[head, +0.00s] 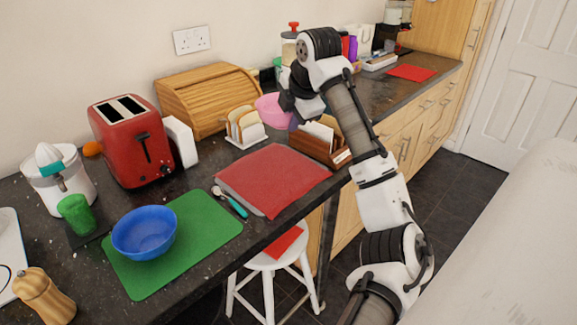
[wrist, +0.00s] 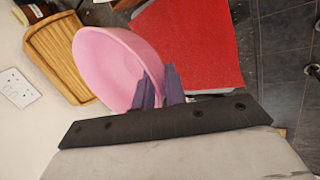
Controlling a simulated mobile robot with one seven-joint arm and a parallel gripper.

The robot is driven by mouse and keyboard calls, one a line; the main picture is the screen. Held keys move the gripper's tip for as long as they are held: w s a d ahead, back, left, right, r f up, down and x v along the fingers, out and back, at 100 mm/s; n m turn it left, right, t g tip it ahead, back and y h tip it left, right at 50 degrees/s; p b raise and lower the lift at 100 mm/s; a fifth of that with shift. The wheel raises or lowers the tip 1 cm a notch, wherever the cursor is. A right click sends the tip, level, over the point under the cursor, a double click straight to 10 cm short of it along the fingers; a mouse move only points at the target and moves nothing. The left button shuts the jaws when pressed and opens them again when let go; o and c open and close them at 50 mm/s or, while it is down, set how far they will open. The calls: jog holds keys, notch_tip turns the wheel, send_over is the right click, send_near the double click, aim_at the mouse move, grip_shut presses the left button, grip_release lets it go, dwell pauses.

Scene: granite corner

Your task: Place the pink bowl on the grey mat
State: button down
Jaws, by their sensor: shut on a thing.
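The pink bowl (head: 270,108) is in my gripper (head: 289,118), above the back of the counter between the bread bin and the wooden rack. In the wrist view, the two fingers (wrist: 159,88) are shut on the rim of the bowl (wrist: 105,65), whose inside faces the camera. A red mat (head: 278,178) lies flat on the counter in front of the bowl, with a grey strip (head: 238,199) showing along its left edge. I cannot tell if that strip is a separate grey mat under the red one. The red surface also shows in the wrist view (wrist: 190,40).
A toast rack (head: 245,128) and a wooden rack (head: 318,140) stand near the bowl, by the bread bin (head: 208,95). A red toaster (head: 132,140) is to the left. A blue bowl (head: 145,232) sits on a green mat (head: 205,225). The red mat is clear.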

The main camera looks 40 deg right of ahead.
aim_at(290, 176)
notch_tip(290, 176, down, 14)
jog(key=shift+r+p, duration=0.2)
jog(key=shift+p, duration=0.9)
jog(key=shift+s+a+f+b, duration=0.1)
jog(key=shift+f+b, duration=0.3)
jog(key=shift+f, duration=0.25)
jog(key=c, duration=1.4)
grip_release()
jog(key=shift+f, duration=0.2)
jog(key=shift+c, duration=0.2)
jog(key=shift+r, duration=0.25)
jog(key=b+v, duration=0.2)
jog(key=v, duration=1.1)
jog(key=shift+w+r, duration=0.15)
jog(key=shift+w, duration=0.1)
